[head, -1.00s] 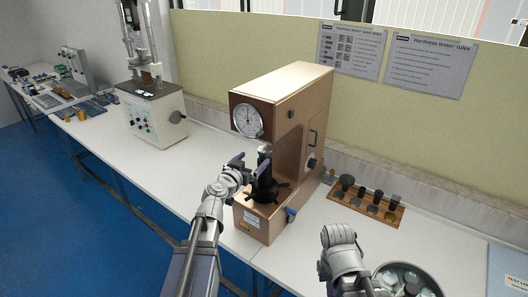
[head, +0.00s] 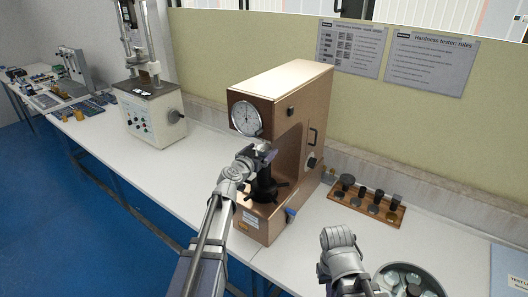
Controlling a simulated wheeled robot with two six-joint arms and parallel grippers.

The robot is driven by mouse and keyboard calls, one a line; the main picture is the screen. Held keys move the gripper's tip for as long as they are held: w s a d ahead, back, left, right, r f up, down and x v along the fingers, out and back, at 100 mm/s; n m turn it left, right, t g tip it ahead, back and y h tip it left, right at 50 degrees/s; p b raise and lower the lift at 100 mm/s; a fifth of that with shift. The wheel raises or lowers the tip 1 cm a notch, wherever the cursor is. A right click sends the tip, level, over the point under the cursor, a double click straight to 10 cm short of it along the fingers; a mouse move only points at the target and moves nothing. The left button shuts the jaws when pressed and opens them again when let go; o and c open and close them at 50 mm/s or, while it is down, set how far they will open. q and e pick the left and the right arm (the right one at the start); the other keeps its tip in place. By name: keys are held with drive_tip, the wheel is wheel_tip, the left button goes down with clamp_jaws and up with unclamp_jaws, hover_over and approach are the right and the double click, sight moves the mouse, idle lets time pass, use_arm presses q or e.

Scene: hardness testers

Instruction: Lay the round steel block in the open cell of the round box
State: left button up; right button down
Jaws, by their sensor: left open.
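My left gripper (head: 258,156) is open at the front of the tan hardness tester (head: 283,120). Its fingers are just above the black anvil post (head: 264,186) and below the tester's indenter. I cannot make out the round steel block for certain; the fingers cover the top of the post. The round box (head: 411,264) stands at the bottom right, cut off by the picture's lower edge. Pale round pieces and a dark knob-like part show inside it; I cannot tell which cell is open. My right gripper (head: 362,288) is low, left of the box, and its fingers are not clear.
A wooden rack (head: 367,206) with several dark cylindrical parts stands right of the tester. A second testing machine (head: 153,112) stands further left on the white bench (head: 195,160). A blue-edged sheet (head: 508,270) lies at the right. The bench between the machines is clear.

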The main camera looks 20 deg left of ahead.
use_arm(q)
drive_tip(key=shift+s, duration=0.15)
drive_tip(key=shift+c, duration=0.2)
drive_tip(key=shift+c, duration=0.9)
clamp_jaws()
